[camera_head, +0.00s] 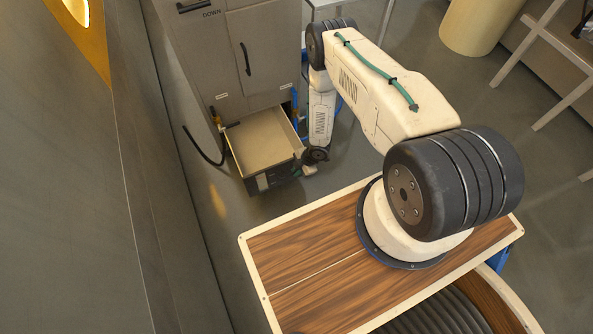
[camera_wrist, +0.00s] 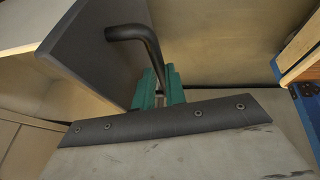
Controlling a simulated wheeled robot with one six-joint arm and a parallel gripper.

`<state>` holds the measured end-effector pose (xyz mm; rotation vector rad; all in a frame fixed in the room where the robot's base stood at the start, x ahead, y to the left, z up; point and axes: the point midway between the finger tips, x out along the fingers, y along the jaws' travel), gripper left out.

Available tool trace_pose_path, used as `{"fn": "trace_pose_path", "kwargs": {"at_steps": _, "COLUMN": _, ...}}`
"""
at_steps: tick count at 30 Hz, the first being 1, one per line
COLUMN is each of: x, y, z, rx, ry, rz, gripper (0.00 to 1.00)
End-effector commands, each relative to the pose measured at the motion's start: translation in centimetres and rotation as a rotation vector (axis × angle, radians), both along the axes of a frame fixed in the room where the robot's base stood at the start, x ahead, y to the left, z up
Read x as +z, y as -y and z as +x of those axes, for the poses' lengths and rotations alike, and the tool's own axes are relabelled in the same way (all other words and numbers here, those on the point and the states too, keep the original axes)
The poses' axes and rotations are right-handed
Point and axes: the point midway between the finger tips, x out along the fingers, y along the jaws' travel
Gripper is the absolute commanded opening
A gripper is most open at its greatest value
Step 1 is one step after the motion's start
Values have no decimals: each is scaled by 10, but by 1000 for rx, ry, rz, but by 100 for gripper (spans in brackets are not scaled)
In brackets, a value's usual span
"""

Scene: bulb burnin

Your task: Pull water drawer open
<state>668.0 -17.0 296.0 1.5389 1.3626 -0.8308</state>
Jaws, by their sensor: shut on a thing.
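The water drawer (camera_head: 262,137) is pulled out from the bottom of the grey cabinet and looks empty inside. Its dark front panel (camera_head: 270,178) faces my base; it also shows in the wrist view (camera_wrist: 95,50). My gripper (camera_wrist: 159,82) has green fingers shut on the black drawer handle (camera_wrist: 138,36), a bent bar whose lower part lies between the fingers. In the head view my gripper (camera_head: 306,169) is small, at the right end of the drawer front, and the handle is mostly hidden there.
The grey cabinet (camera_head: 240,60) rises behind the drawer, with a door handle and a "DOWN" label. A black hose (camera_head: 203,150) curves left of the drawer. A wall stands close on the left. Open floor (camera_head: 345,165) lies right of the drawer; a pale cylinder (camera_head: 484,25) stands far right.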

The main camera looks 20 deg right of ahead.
Motion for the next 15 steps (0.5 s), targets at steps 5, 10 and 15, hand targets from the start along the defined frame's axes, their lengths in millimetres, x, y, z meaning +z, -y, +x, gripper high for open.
{"fn": "trace_pose_path", "kwargs": {"at_steps": 5, "x": 0, "y": -1, "z": 1, "rx": 1, "ry": -2, "rz": -6, "gripper": 0}}
{"fn": "trace_pose_path", "kwargs": {"at_steps": 10, "x": 0, "y": -5, "z": 1, "rx": 6, "ry": -1, "rz": -4, "gripper": 34}}
{"fn": "trace_pose_path", "kwargs": {"at_steps": 15, "x": 0, "y": -7, "z": 1, "rx": 10, "ry": -1, "rz": -3, "gripper": 34}}
